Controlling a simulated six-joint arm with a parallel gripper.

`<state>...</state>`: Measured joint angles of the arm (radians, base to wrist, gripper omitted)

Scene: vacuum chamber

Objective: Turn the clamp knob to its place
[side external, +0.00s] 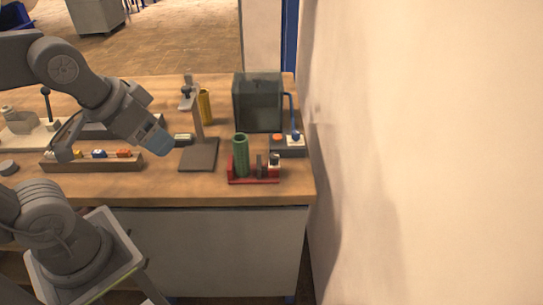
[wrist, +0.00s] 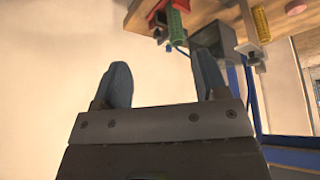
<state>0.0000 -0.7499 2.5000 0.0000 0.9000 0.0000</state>
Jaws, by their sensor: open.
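A stand (side external: 197,122) with a dark base plate rises behind my gripper. A small clamp head with a dark knob-like part (side external: 186,91) sits at its top. A red holder (side external: 253,181) at the front right carries a green cylinder (side external: 240,157) and small dark and light parts (side external: 274,161). I cannot tell for certain which part is the clamp knob. My gripper (side external: 161,145) is open and empty above the bench, left of the stand base and apart from it. In the wrist view, the blue fingers (wrist: 163,80) are spread with nothing between them.
A dark transparent chamber (side external: 257,104) stands at the back right, with a blue tube to a control box (side external: 288,148). A wooden rack (side external: 92,163) with coloured pieces lies left. Bare bench lies in front.

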